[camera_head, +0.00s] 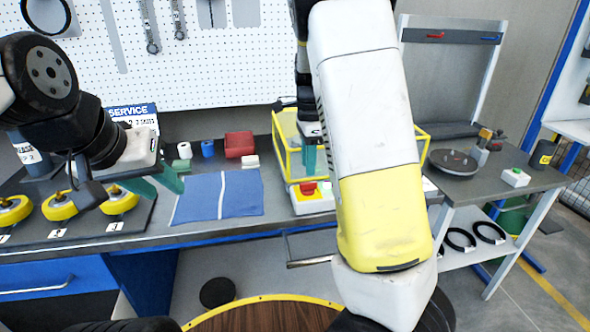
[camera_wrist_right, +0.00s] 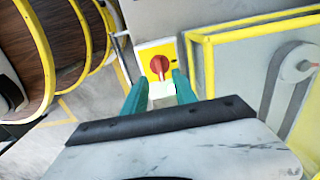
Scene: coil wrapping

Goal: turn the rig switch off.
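The rig switch is a red knob on a yellow plate. In the head view the knob (camera_head: 308,187) sits on a white box at the bench's front edge, partly behind my right arm. In the right wrist view the red knob (camera_wrist_right: 160,66) lies just beyond the fingertips, between their lines. My right gripper (camera_wrist_right: 158,88) has its two green fingers apart with nothing between them; in the head view its fingers (camera_head: 309,160) point down above the switch. My left gripper (camera_head: 162,184) is empty, its green fingers apart, over the left of the bench.
A yellow-framed guard (camera_head: 283,150) stands beside and behind the switch. A blue cloth (camera_head: 200,197), a red bin (camera_head: 239,144) and yellow discs (camera_head: 60,207) lie on the bench.

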